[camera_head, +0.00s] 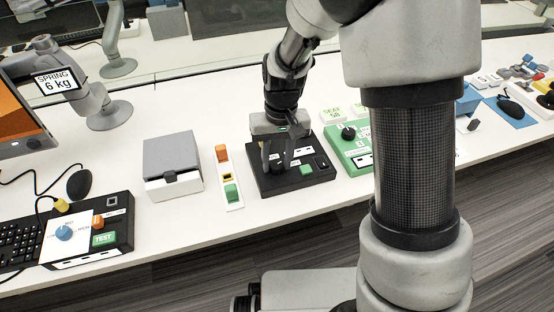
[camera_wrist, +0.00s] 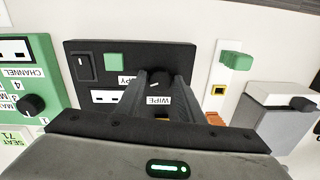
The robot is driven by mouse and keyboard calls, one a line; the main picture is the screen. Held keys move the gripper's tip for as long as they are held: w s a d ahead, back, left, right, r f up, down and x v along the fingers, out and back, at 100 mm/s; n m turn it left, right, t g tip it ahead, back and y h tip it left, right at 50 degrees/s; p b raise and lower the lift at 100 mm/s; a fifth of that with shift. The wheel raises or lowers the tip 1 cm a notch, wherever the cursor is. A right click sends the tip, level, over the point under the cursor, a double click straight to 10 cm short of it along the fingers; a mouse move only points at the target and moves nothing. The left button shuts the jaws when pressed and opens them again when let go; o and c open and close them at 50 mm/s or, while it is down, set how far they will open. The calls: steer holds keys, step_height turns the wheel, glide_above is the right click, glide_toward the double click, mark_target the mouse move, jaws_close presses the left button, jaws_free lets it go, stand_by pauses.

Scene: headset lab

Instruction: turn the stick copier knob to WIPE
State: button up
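The stick copier (camera_head: 318,178) is a black box on the white bench in the head view. It also shows in the wrist view (camera_wrist: 185,55), with a green button, a rocker switch, port slots and a WIPE label (camera_wrist: 152,100). A second label, ending in "PY", is partly hidden. Its black knob (camera_wrist: 157,80) has a white mark and sits between the fingers of my gripper (camera_wrist: 160,84). In the head view my gripper (camera_head: 278,160) points down over the copier's left part. The fingers stand apart, one on each side of the knob; whether they touch it is unclear.
A green channel box (camera_head: 358,155) stands close right of the copier. A white strip (camera_head: 228,178) with coloured blocks and a grey-lidded box (camera_head: 171,160) stand to its left. A black tester (camera_head: 115,222) sits further left. The bench front edge is clear.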

steer(key=c, duration=0.6)
steer(key=shift+n, duration=0.3)
steer(key=n+p, duration=0.2)
steer(key=n, duration=0.4)
steer(key=shift+w+r, duration=0.1)
steer(key=n+p, duration=0.2)
steer(key=n, duration=0.2)
steer(key=shift+n, duration=0.3)
steer(key=shift+a+n+p, duration=0.1)
steer(key=shift+n+p, duration=0.65)
steer(key=shift+n, duration=0.55)
steer(key=shift+h, duration=0.3)
steer(key=o, duration=1)
steer(key=shift+o, duration=0.2)
